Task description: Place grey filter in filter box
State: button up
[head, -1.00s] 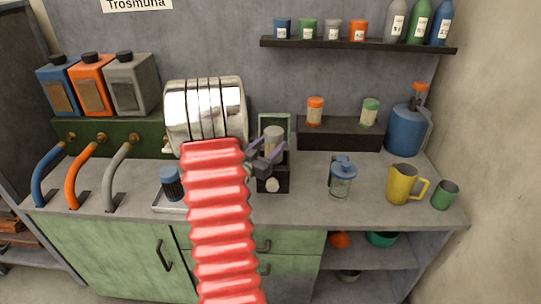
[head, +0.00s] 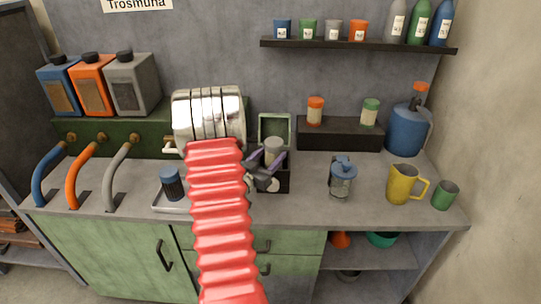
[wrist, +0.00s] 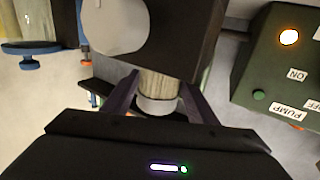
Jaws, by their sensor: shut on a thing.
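The grey filter (head: 274,146) is upright in my gripper (head: 266,165). In the wrist view its pale pleated body and grey end cap (wrist: 158,105) show between the two fingers, and my gripper (wrist: 158,98) is shut on it. The filter box (head: 284,183) is black, with a round grey knob on its front and a green-framed lid (head: 275,121) standing open behind. The box also shows in the wrist view (wrist: 192,45). The filter is over or partly inside the box opening; I cannot tell how deep. My gripper hides part of the box front.
A blue-capped filter (head: 172,183) in a white tray (head: 172,209) stands at left. A blue-lidded jar (head: 341,180), yellow jug (head: 402,185) and green cup (head: 445,195) stand at right. In the wrist view a green pump switch panel (wrist: 262,75) is at right. The counter between box and jar is clear.

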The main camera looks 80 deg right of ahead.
jog(key=shift+f, duration=0.4)
jog(key=o, duration=1.3)
jog(key=shift+c, duration=0.2)
jog(key=shift+r, duration=0.1)
jog(key=shift+a+r, duration=0.15)
jog(key=shift+r, duration=0.35)
jog(key=v, duration=1.1)
jog(key=shift+a, duration=0.35)
jog(key=shift+w, duration=0.1)
